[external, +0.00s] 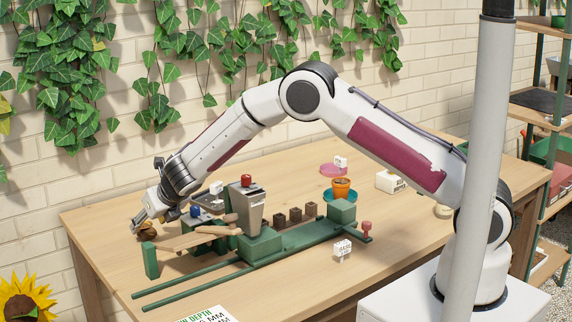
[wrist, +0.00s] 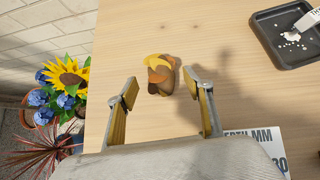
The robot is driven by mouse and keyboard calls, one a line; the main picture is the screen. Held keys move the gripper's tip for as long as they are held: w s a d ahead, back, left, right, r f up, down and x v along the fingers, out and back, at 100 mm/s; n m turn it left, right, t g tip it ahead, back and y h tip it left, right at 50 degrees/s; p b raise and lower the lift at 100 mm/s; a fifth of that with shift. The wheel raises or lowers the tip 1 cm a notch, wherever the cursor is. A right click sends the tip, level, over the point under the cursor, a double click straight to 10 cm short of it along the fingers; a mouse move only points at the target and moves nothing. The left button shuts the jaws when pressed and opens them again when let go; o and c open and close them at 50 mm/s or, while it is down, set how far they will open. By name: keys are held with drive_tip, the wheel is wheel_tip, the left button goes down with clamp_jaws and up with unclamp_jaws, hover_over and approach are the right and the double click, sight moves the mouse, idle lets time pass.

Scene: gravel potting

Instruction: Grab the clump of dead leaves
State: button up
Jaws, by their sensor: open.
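The clump of dead leaves (wrist: 160,75) is a small brown and yellow-orange bundle lying on the wooden table. In the wrist view it sits just beyond my fingertips, roughly midway between them. In the external view the clump (external: 147,229) shows as a brown patch under my gripper, partly covered by it. My gripper (external: 139,218) is low over the table's left end. In the wrist view my gripper (wrist: 167,88) is open, with one finger on each side and nothing between the pads.
A green potting rig (external: 290,240) with wooden arms stands right of my gripper. A black tray (wrist: 288,40) with white gravel lies at the upper right of the wrist view. The table edge is left of the clump, with flowers (wrist: 70,80) beyond. Bare wood surrounds the clump.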

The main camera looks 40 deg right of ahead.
sight(147, 225)
drive_tip(key=shift+x, duration=1.65)
drive_tip(key=c, duration=1.2)
